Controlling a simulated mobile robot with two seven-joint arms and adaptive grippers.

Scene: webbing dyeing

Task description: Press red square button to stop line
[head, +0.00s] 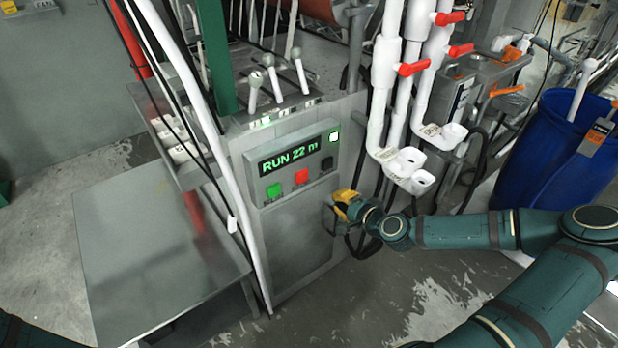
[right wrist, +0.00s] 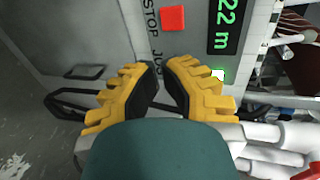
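The red square button (head: 301,176) sits in the middle of the lower row on the grey control panel (head: 318,181), below a display (head: 289,158) reading "RUN 22 m". In the right wrist view the red button (right wrist: 172,18) is at the top, beside the label STOP, beyond my fingertips. My right gripper (head: 340,205) is to the right of and below the button, apart from it. In the right wrist view its yellow fingers (right wrist: 163,66) have a narrow gap between their tips, with nothing held. My left gripper is out of view.
A green button (head: 273,190) and a dark button (head: 327,164) flank the red one. Levers (head: 268,75) stand above the panel. White pipes (head: 388,85) with red valves hang to the right. A bare metal table (head: 150,255) is at left, a blue barrel (head: 560,150) at right.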

